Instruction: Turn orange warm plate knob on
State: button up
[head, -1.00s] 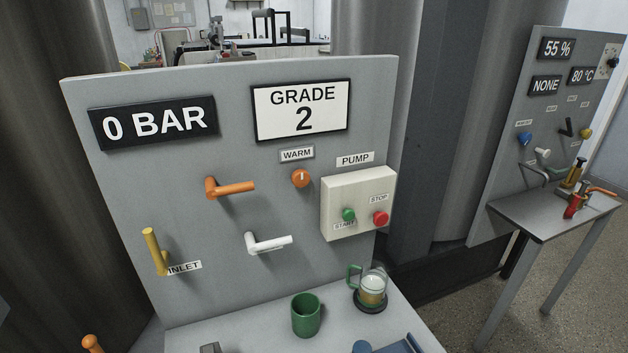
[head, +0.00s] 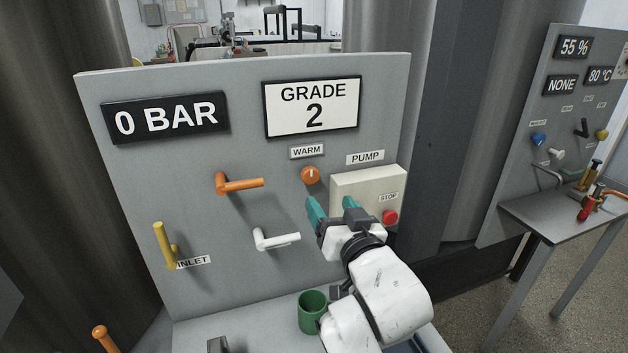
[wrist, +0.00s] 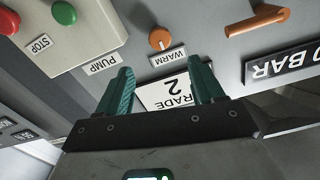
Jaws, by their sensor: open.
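The orange warm knob (head: 310,174) sits on the grey panel under the WARM label, with a white mark standing about upright. It also shows in the wrist view (wrist: 161,38), beyond and between my fingertips. My gripper (head: 332,203) is open and empty, just below the knob in the head view and apart from it. Its two teal fingers also show in the wrist view (wrist: 162,78). My arm hides the green start button in the head view; the button shows in the wrist view (wrist: 64,13).
Right of the knob is the pump box (head: 372,186) with a red stop button (head: 390,217). An orange lever (head: 240,184) and a white lever (head: 277,239) stick out to the left. A green mug (head: 312,312) stands on the shelf below.

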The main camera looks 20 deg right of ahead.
aim_at(311, 177)
jog(key=w+p, duration=0.2)
jog(key=w, duration=0.8)
jog(key=shift+w, duration=0.3)
jog(key=c, duration=1.1)
jog(key=shift+o, duration=0.2)
